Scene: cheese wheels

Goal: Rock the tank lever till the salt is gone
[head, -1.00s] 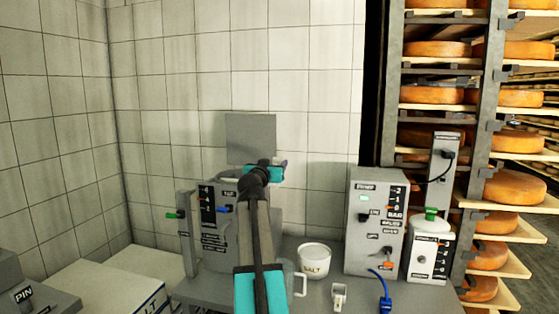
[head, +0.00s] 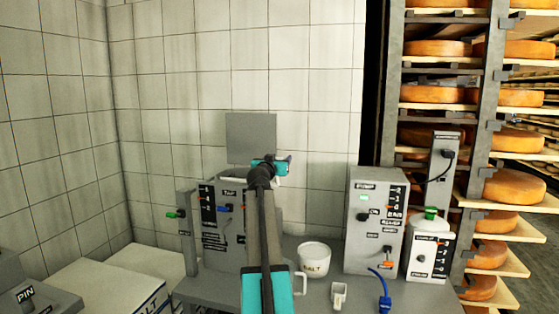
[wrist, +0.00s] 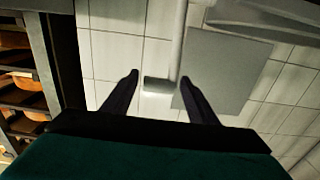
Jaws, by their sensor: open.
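The grey tank (head: 222,240) stands on the bench against the tiled wall, with a square grey panel (head: 250,138) upright behind it. My arm hides its right part. In the wrist view a pale rod (wrist: 179,45) ends near a small grey block (wrist: 159,85), which appears between my fingertips; it looks like the lever, but I cannot tell if they touch. My gripper (wrist: 160,76) is open. In the head view my gripper (head: 284,164) is above the tank's right side. The tank's inside, and any salt in it, is hidden.
A white salt tub (head: 314,259) stands right of my arm, near a small pale item (head: 339,296) and a blue plug (head: 385,302). A grey pump box (head: 374,225) and a white canister (head: 429,258) stand farther right. Cheese shelves (head: 488,150) rise behind them.

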